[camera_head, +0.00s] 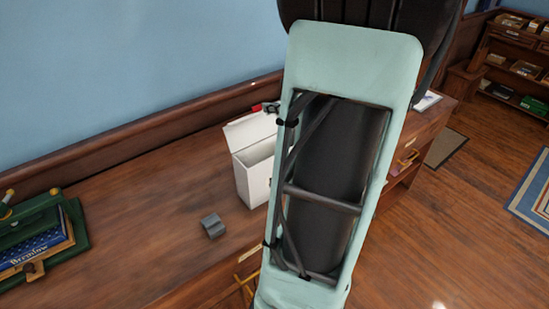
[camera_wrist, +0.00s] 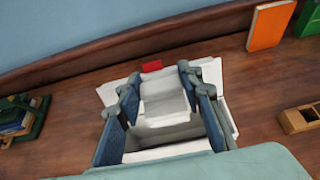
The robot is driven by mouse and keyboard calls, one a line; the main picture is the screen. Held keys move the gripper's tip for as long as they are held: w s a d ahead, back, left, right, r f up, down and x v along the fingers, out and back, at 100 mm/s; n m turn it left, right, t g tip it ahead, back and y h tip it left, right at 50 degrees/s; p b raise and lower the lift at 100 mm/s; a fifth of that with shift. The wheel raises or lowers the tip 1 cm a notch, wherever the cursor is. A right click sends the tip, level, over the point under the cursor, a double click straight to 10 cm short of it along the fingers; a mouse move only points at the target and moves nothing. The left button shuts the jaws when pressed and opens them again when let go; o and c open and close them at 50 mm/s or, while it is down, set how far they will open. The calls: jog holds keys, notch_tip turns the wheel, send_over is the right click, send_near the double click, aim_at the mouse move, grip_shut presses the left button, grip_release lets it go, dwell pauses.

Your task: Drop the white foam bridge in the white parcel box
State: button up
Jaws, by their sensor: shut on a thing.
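The white parcel box (camera_head: 252,180) stands open on the wooden desk in the head view, its lid tilted up and its right side hidden by my arm. In the wrist view the box (camera_wrist: 231,116) lies beneath my gripper, with flaps showing on both sides. My gripper (camera_wrist: 159,82) is shut on a white piece, the white foam bridge (camera_wrist: 164,101), between its two fingers. The bridge appears over the box opening; its exact height above it I cannot tell. My arm hides the gripper and the bridge in the head view.
A small grey block (camera_head: 213,225) lies on the desk in front of the box. A green tray with books (camera_head: 40,245) is at left. A red item (camera_wrist: 152,66) is behind the box. An orange book (camera_wrist: 270,25) and a wooden holder (camera_wrist: 298,120) are at right.

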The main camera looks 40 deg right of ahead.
notch_tip(320, 180, down, 6)
jog(key=b, duration=0.5)
jog(key=o, duration=0.9)
jog(key=shift+c, duration=0.2)
jog(key=shift+r, duration=0.1)
jog(key=v, duration=1.2)
jog(key=shift+w, duration=0.1)
